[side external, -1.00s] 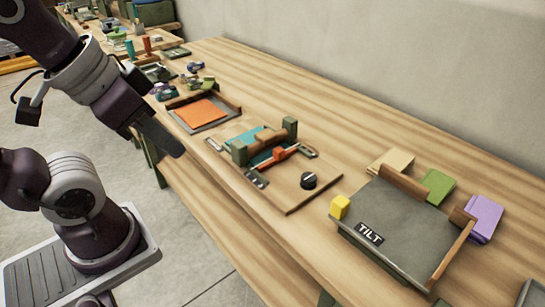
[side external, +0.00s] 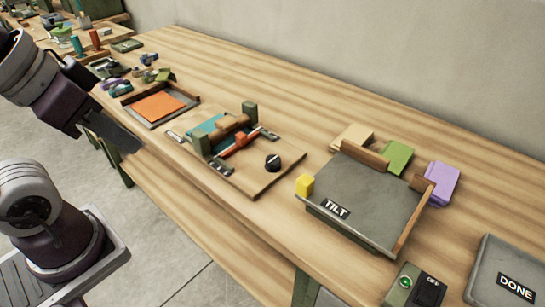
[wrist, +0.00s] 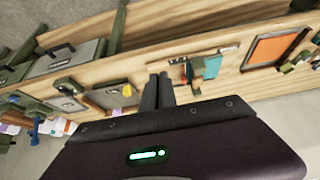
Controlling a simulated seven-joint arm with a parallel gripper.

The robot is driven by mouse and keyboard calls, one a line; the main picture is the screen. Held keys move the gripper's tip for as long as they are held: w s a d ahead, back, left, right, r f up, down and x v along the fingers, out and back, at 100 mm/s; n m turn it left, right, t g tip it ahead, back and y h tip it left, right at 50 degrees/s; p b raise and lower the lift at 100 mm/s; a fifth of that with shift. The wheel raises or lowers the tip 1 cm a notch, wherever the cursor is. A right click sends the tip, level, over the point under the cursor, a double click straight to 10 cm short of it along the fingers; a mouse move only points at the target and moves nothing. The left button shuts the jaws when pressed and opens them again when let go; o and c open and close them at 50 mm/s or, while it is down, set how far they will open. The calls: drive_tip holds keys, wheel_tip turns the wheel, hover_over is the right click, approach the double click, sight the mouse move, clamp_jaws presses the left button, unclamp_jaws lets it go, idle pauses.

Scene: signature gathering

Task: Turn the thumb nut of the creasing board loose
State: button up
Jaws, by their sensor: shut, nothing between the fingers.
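A tray with an orange sheet (side external: 159,105) lies left of the board. Right of it stand a grey TILT tray (side external: 365,195) with a yellow block (side external: 305,185), coloured pads behind it, a green-lit box (side external: 415,288) and a DONE plate (side external: 506,266). Bare bench lies behind the board.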

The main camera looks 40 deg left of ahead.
drive_tip(key=o, duration=1.1)
drive_tip(key=w+m, duration=0.2)
drive_tip(key=w+m+g, duration=0.1)
drive_tip(key=w+m, duration=0.1)
drive_tip(key=w, duration=0.1)
drive_tip(key=w+r+m+g+y, duration=0.1)
drive_tip(key=w+m, duration=0.1)
drive_tip(key=w, duration=0.1)
drive_tip(key=shift+w, duration=0.25)
drive_tip(key=shift+c, duration=0.2)
drive_tip(key=m+g+h, duration=0.1)
drive_tip(key=m+g, duration=0.3)
drive_tip(key=m, duration=1)
hover_over(273, 159)
wheel_tip(273, 159, down, 14)
drive_tip(key=shift+s+r, duration=0.1)
drive_tip(key=shift+r, duration=0.1)
wheel_tip(273, 159, down, 7)
drive_tip(key=shift+r, duration=0.2)
drive_tip(key=shift+f, duration=0.4)
drive_tip(key=shift+c, duration=0.3)
clamp_jaws()
